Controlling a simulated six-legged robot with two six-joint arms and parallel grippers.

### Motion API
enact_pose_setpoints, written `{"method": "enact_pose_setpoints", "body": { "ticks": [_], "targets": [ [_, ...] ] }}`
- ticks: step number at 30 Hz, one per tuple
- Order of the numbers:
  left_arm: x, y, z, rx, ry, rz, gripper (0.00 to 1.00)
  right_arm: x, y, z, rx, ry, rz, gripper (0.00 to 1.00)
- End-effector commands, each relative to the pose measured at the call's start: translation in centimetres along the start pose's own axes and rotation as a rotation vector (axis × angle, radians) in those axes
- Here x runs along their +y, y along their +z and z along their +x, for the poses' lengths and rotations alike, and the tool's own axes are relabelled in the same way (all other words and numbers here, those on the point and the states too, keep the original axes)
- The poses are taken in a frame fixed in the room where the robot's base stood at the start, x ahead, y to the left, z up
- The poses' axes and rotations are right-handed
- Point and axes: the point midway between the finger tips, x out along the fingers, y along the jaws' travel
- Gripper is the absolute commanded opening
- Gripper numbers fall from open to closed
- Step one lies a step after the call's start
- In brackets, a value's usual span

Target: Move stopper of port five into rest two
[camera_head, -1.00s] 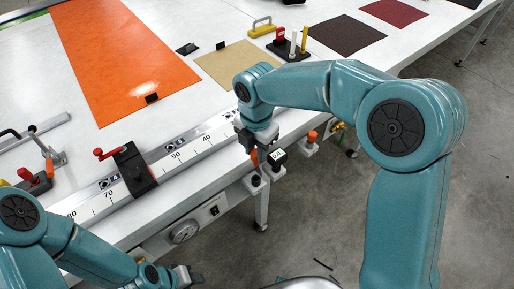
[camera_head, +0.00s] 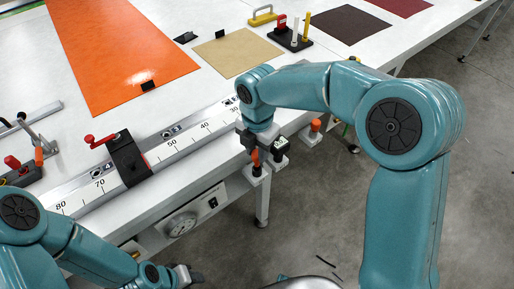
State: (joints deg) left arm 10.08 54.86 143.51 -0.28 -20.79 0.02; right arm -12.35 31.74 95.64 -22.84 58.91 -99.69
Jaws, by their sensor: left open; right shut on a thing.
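My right gripper (camera_head: 254,148) is shut on an orange stopper (camera_head: 254,158), which hangs at the table's front edge. The stopper is directly above a white bracket (camera_head: 258,181) with a dark fitting on it. I cannot tell whether it is seated there or just above. A black block with a small white label (camera_head: 279,146) sits close on its right. Another orange-topped stopper (camera_head: 316,125) stands in a bracket further right. The numbers of ports and rests there are not legible. My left gripper (camera_head: 190,276) is open and empty, low in the picture, apart from the table.
A scaled rail (camera_head: 160,155) runs along the front edge, with a black clamp with a red handle (camera_head: 128,158) on it. A gauge (camera_head: 180,224) is on the front panel below. An orange sheet (camera_head: 120,60) and a tan sheet (camera_head: 235,52) lie behind.

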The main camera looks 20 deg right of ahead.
Motion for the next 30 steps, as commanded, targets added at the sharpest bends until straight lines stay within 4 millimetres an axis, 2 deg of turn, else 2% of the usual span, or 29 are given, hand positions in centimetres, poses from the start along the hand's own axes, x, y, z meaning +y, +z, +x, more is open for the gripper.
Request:
{"method": "enact_pose_setpoints", "body": {
  "ticks": [13, 30],
  "targets": [
    [0.0, 0.0, 0.0, 0.0, 0.0, 0.0, 0.43, 0.0, 0.0, 0.1, 0.0, 0.0, 0.0, 0.01],
    [-0.3, 0.0, 0.9, 0.0, 0.0, 0.0, 0.43, 0.0, 0.0, 1.5, 0.0, -0.001, 0.0, 0.01]
  ]
}}
